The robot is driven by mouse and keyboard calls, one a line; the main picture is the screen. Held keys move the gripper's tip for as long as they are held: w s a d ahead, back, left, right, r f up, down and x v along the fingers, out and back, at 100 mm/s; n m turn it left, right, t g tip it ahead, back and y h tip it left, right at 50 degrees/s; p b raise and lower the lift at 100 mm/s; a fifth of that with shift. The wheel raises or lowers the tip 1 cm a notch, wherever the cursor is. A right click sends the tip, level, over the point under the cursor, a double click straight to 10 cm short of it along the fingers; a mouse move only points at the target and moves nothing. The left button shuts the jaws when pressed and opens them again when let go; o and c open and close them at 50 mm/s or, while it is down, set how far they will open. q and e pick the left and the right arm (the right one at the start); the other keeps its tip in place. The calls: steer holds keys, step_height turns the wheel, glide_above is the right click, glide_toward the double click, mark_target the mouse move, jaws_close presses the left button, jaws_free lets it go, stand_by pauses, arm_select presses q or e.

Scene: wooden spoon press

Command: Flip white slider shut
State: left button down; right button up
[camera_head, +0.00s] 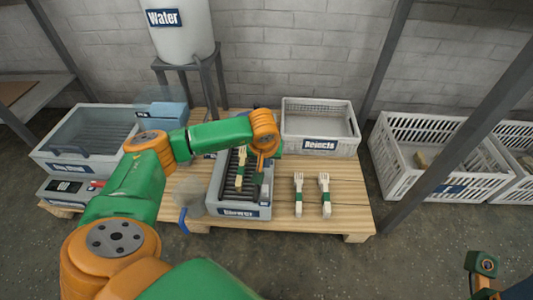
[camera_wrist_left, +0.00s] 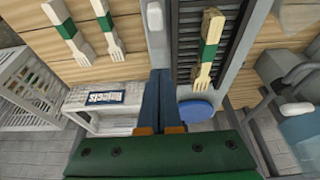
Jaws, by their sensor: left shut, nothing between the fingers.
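I cannot make out a white slider for certain. A small dark and white panel (camera_head: 68,186) with a red patch beside it sits on the front of the grey machine at the left; its details are too small to read. My left gripper (camera_head: 260,176) is over the right side of the grey slatted tray (camera_head: 238,212), far to the right of that panel. In the left wrist view its two dark blue fingers (camera_wrist_left: 160,78) are together with nothing between them. A wooden fork with a green band (camera_head: 241,168) lies on the slats beside the gripper.
Two more banded forks (camera_head: 298,194) lie on the wooden pallet (camera_head: 345,205) right of the tray. A white Rejects bin (camera_head: 320,147) stands behind them. White crates (camera_head: 425,178) are at the right, and a water tank (camera_head: 181,35) stands at the back. The pallet's front right is bare.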

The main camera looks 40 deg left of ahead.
arm_select(q)
steer(key=p+v, duration=0.1)
steer(key=v, duration=0.3)
steer(key=shift+r, duration=0.1)
